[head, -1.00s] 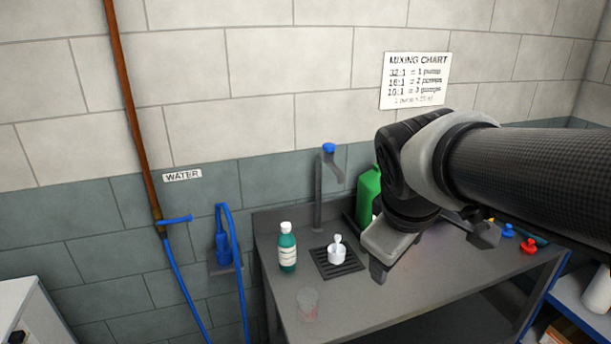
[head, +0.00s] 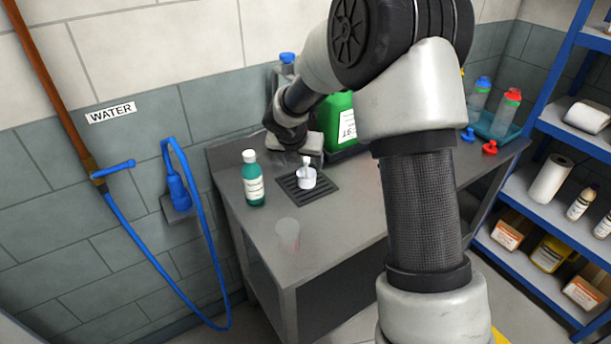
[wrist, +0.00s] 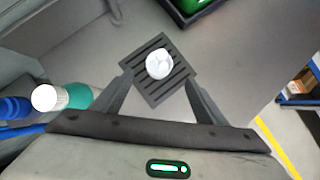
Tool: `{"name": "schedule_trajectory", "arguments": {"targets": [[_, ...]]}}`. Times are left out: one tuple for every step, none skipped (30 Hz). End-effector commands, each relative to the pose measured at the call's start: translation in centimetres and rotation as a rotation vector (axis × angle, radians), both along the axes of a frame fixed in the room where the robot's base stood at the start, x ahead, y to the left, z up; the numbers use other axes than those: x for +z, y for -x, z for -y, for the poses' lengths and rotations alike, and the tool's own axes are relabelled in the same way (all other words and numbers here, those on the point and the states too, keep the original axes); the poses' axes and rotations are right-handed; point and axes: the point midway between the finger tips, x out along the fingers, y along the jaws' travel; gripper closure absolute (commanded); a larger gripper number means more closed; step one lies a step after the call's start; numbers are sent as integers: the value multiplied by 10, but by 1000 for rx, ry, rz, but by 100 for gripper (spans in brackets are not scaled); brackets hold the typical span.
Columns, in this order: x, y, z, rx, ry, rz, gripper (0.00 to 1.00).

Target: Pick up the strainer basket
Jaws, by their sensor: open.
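In the wrist view the open fingers (wrist: 158,88) spread to either side, with the white piece (wrist: 159,64) centred just beyond the fingertips. Nothing is held. The wrist view looks down on the piece, so the height gap is hard to judge.
A green bottle with a white label (head: 253,180) stands close left of the grate. A clear cup (head: 288,234) stands in front. A large green jug (head: 336,122) is behind right. The worktop (head: 345,222) is bare at front right.

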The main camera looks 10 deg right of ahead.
Motion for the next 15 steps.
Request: {"name": "schedule_trajectory", "arguments": {"targets": [[-13,-5,2,-1,-2,-3,34],[-18,-9,3,-1,-2,-3,34],[-25,-13,5,-1,0,-2,34],[-31,-16,7,-1,0,-3,34],[-35,-19,8,-1,0,-2,34],[-41,-23,9,-1,-1,-2,34],[-44,-25,10,-2,-2,-1,34],[-47,-27,11,-2,-1,-1,34],[-51,-30,12,-2,-1,-1,34],[-53,-31,13,-2,-1,0,34],[-55,-32,13,-2,-1,0,34],[-56,-33,14,-2,-1,0,34],[-57,-34,14,-2,-1,0,34],[-58,-34,14,-3,-1,1,34],[-61,-36,15,-3,-2,0,34]]}}
